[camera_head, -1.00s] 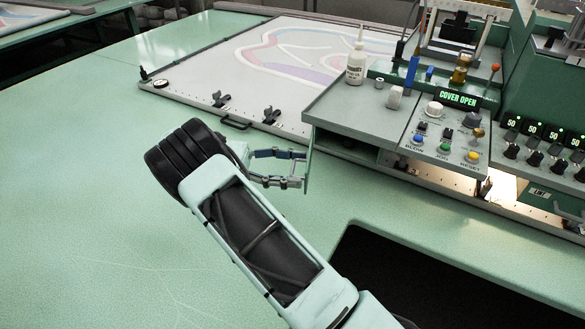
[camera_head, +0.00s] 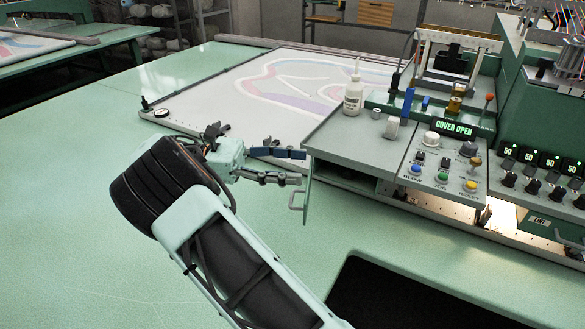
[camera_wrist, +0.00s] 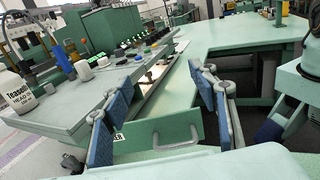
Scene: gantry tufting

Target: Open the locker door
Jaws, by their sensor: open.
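The locker door (camera_head: 308,190) is a thin green panel at the left end of the grey-topped unit, seen nearly edge-on in the head view. It stands swung out from the unit, with a dark opening (camera_head: 345,178) beside it. Its pale bar handle (camera_head: 296,201) faces left. In the wrist view the door's green face (camera_wrist: 155,131) and handle (camera_wrist: 176,146) show low between the fingers, with a partly hidden label. My gripper (camera_head: 301,167) is open and empty, its blue-padded fingers just above the handle in the head view. The wrist view shows both fingers (camera_wrist: 162,80) apart.
A white bottle (camera_head: 353,91) and small parts stand on the grey top. A control panel (camera_head: 440,165) reads "COVER OPEN". A framed patterned sheet (camera_head: 240,95) lies behind my gripper. The green table (camera_head: 60,200) is clear at left; a dark cutout (camera_head: 400,290) is at front right.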

